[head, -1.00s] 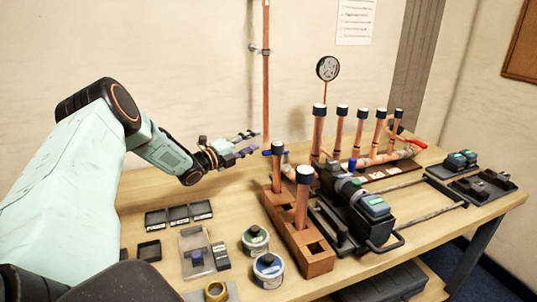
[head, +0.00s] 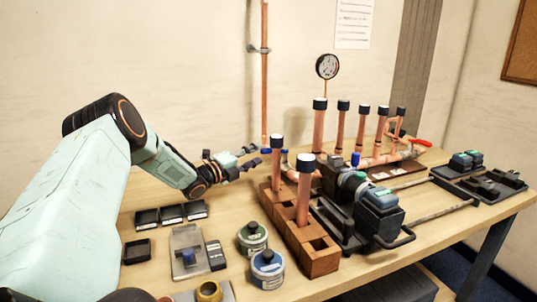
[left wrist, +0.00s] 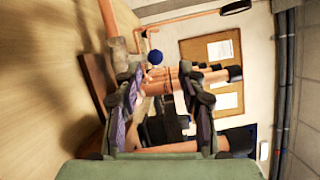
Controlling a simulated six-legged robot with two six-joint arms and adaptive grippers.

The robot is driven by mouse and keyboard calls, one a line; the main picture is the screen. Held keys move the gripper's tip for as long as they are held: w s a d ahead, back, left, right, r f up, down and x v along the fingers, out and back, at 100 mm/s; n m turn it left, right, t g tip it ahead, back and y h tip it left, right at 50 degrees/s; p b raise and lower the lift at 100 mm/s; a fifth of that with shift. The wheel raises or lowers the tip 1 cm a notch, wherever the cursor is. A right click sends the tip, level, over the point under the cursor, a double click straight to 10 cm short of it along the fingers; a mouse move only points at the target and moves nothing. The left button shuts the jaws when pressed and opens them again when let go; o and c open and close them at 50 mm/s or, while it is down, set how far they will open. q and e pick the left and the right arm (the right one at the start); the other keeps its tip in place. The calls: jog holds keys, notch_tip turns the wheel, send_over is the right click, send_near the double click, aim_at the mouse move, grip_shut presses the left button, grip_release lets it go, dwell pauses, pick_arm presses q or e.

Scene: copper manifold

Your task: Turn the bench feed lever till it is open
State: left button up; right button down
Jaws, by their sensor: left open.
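A blue lever end (head: 266,151) shows at the back of the bench, beside the lower part of the copper riser; I take it for the bench feed lever. A blue round end (left wrist: 155,58) in the left wrist view, by a copper pipe, seems to be the same lever. My left gripper (head: 254,156) is open and empty, its fingertips just left of the lever in the head view. In the left wrist view my open fingers (left wrist: 162,88) stand with the blue end beyond and between their tips. I cannot tell whether they touch it. The right gripper is not in view.
A wooden block (head: 318,262) holds capped copper tubes close right of the gripper. The copper manifold (head: 380,160) with a gauge (head: 327,67) and red lever (head: 421,142) stands behind. A black tool (head: 380,215), tins and small trays occupy the front. Bare wood lies below the gripper.

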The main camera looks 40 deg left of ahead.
aim_at(270, 149)
pick_arm(q)
jog(key=w, duration=0.2)
jog(key=w+b, duration=0.1)
jog(key=w, duration=0.1)
jog(key=w+f, duration=0.1)
jog(key=w, duration=0.1)
jog(key=shift+w+d, duration=0.1)
jog(key=shift+d, duration=0.25)
jog(key=shift+w+d+r+b, duration=0.15)
jog(key=shift+r+b, duration=0.15)
jog(key=shift+r, duration=0.15)
jog(key=shift+a, duration=0.35)
jog(key=shift+w+f, duration=0.25)
jog(key=shift+w, duration=0.05)
jog(key=shift+c, duration=0.2)
jog(key=shift+d, duration=0.25)
jog(key=shift+c, duration=0.7)
jog(key=shift+s+r, duration=0.25)
jog(key=c, duration=0.3)
jog(key=shift+a, duration=0.2)
jog(key=c, duration=0.3)
jog(key=shift+d, duration=0.1)
grip_shut()
jog(key=shift+r, duration=0.1)
